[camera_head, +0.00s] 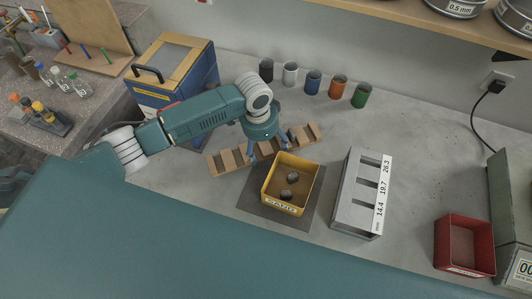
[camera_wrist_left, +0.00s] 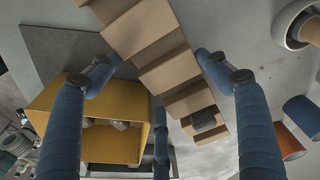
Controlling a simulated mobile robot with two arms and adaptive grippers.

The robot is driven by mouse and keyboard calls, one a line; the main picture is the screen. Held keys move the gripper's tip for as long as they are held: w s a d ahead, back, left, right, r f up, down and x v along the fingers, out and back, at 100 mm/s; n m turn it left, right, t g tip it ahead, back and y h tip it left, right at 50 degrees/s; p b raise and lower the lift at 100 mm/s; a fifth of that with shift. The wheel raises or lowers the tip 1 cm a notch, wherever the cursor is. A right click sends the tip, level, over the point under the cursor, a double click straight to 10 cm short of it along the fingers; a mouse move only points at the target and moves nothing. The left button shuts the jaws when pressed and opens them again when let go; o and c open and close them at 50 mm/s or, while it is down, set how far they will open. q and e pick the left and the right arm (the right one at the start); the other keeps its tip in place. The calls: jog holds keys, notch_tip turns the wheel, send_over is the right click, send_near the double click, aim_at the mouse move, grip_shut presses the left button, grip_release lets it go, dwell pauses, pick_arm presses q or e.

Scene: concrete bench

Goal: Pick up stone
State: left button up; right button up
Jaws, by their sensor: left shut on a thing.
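Two grey stones, one farther back (camera_head: 292,178) and one nearer (camera_head: 286,194), lie inside a yellow bin (camera_head: 270,183) labelled SAND. The bin's yellow wall (camera_wrist_left: 60,95) also shows at left in the left wrist view, with stones (camera_wrist_left: 120,125) partly visible inside. My left gripper (camera_head: 267,152) is behind the bin, over a stepped wooden rack (camera_head: 228,160). A dark grey block-like piece (camera_wrist_left: 205,120) sits in the rack. My right gripper is out of view.
A grey slotted box (camera_head: 352,215) with number labels stands right of the bin. A red bin (camera_head: 465,240) is at far right. Several coloured cups (camera_head: 313,80) line the back. A blue-yellow case (camera_head: 175,75) stands behind my left arm. Bench between slotted box and red bin is clear.

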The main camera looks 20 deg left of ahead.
pick_arm(q)
notch_tip(320, 180, down, 2)
jog(key=shift+w+b, duration=0.15)
jog(key=shift+b, duration=0.45)
jog(key=shift+r, duration=0.1)
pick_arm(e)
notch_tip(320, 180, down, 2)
pick_arm(q)
jog(key=o, duration=1.8)
jog(key=shift+f, duration=0.2)
jog(key=shift+r, duration=0.1)
